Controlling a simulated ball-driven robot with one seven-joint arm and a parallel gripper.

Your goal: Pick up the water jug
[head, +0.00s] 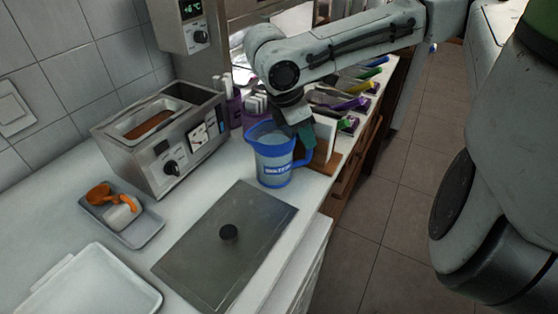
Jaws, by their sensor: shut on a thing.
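The water jug (271,165) is a blue-rimmed pitcher with a blue base and a label on its side. It is upright at the counter's right side, just beyond the dark plate. My gripper (302,143) is at the jug's right side, by the handle, and is shut on the jug. The fingertips are partly hidden, so the exact grip on the handle is hard to see. I cannot tell whether the jug's base touches the counter.
A steel warmer (165,140) stands left of the jug. A wooden board (327,166) and purple cups (233,110) stand close behind. Floor lies to the right.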

